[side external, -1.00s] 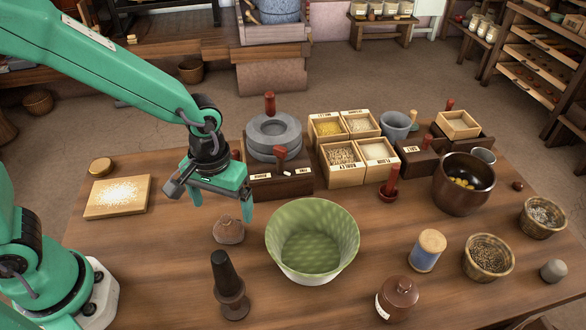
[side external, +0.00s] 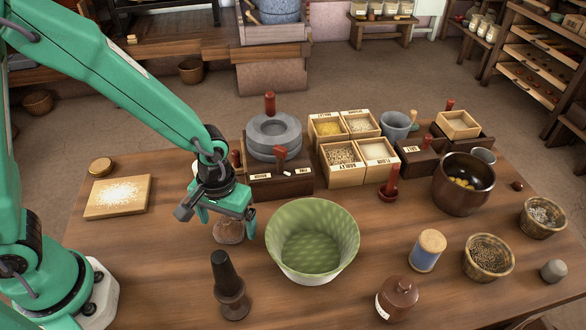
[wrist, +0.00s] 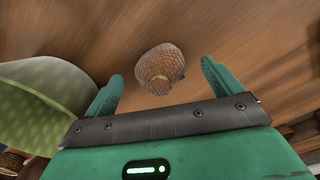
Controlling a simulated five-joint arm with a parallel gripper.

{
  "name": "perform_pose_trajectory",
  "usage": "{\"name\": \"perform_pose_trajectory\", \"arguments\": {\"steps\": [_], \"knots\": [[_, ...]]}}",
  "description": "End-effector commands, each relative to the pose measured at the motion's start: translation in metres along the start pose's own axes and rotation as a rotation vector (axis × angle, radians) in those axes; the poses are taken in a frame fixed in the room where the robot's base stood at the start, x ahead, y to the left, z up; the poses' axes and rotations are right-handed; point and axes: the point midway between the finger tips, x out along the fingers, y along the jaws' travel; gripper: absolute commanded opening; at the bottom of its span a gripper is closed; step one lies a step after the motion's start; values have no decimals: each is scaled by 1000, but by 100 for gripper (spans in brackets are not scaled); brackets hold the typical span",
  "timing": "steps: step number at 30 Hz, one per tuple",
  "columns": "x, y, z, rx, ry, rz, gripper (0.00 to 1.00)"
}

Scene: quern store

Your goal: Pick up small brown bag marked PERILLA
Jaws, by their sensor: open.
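The small brown bag (side external: 228,232) stands on the wooden table, left of the green bowl. It also shows in the wrist view (wrist: 160,70), ahead of and between my two fingers; no PERILLA marking can be read on it. My gripper (side external: 226,218) is open and empty, above the bag in the side view and partly covering its top. In the wrist view the fingertips (wrist: 160,75) stand on either side of the bag and touch nothing that I can see.
The green bowl (side external: 312,272) is close on the right of the bag. A dark wooden pestle-like piece (side external: 229,282) stands in front. The quern stones (side external: 274,138) stand behind. A floured board (side external: 118,208) lies to the left, with bare table between.

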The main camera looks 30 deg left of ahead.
Motion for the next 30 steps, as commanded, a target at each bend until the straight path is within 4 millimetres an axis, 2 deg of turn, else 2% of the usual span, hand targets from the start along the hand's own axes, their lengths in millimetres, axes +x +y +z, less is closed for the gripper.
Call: {"name": "perform_pose_trajectory", "arguments": {"steps": [7, 23, 26, 30], "knots": [[17, 0, 0, 0, -1, 0, 91], [18, 0, 0, 0, 0, 0, 91], [18, 0, 0, 0, 0, 0, 76], [18, 0, 0, 0, 0, 0, 48]]}}
